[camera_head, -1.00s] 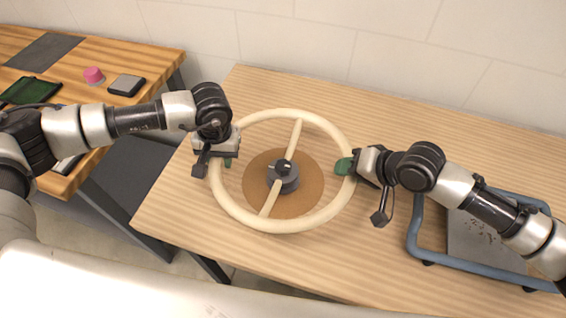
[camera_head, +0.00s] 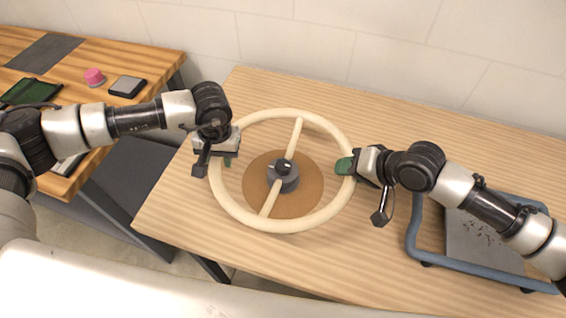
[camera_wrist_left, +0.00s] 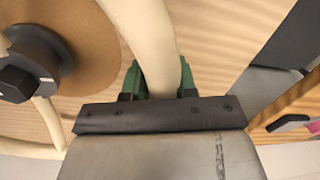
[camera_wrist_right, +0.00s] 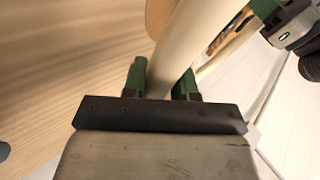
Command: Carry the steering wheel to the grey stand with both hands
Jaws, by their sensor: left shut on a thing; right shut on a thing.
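The cream steering wheel (camera_head: 240,215), with one straight spoke bar and a dark grey hub (camera_head: 283,176), is above a round brown disc (camera_head: 310,190) on the light wooden table. My left gripper (camera_head: 222,160) is shut on the left side of the rim; its green fingers straddle the rim in the left wrist view (camera_wrist_left: 160,80). My right gripper (camera_head: 350,166) is shut on the right side of the rim, and its green fingers flank it in the right wrist view (camera_wrist_right: 162,80). I cannot tell whether the wheel touches the disc. No grey stand is clearly identifiable.
A blue tubular frame with a grey plate (camera_head: 475,245) stands at the table's right, under my right arm. A second wooden table at the left holds a pink object (camera_head: 94,77), a dark box (camera_head: 127,87) and a green tray (camera_head: 32,91). A gap separates the tables.

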